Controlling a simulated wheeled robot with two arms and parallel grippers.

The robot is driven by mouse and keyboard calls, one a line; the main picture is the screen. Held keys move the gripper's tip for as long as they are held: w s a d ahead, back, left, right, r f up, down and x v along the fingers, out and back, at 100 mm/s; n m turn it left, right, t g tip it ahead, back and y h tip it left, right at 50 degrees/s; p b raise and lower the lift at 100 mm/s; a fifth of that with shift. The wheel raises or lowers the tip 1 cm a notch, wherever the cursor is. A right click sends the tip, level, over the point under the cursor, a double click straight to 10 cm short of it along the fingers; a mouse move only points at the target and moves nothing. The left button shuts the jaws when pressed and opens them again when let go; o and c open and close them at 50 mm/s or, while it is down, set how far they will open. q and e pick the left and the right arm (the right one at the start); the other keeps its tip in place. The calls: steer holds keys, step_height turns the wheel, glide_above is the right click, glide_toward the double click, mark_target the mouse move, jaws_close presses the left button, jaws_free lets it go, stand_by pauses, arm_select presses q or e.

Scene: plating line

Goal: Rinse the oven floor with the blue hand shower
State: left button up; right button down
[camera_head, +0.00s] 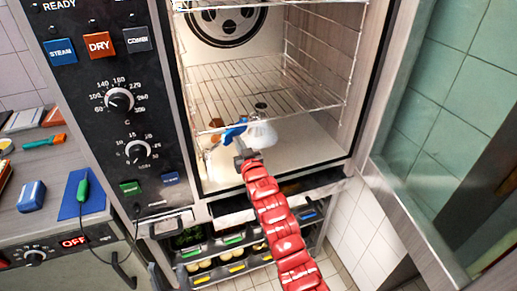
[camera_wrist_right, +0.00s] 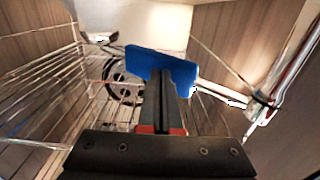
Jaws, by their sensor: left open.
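The oven stands open in the head view, with its pale floor (camera_head: 310,148) below the wire racks. My right gripper (camera_head: 241,150), on the red-sleeved arm, reaches inside low over the floor. It is shut on the blue hand shower (camera_head: 234,134), which also shows between the fingers in the right wrist view (camera_wrist_right: 160,65). A whitish cone (camera_head: 262,134) lies beside the shower; I cannot tell whether it is spray or the shower's head.
A wire rack (camera_head: 255,85) spans the oven above my right gripper. The open glass door (camera_head: 400,210) stands to the right. The control panel (camera_head: 115,95) is on the left. Below are drawers with trays (camera_head: 235,254). A counter at left holds a blue board (camera_head: 82,195).

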steer(key=shift+b+x, duration=1.8)
steer(key=shift+x, duration=0.4)
steer(key=shift+d, duration=0.1)
steer(key=shift+s, duration=0.1)
stand_by(0.4)
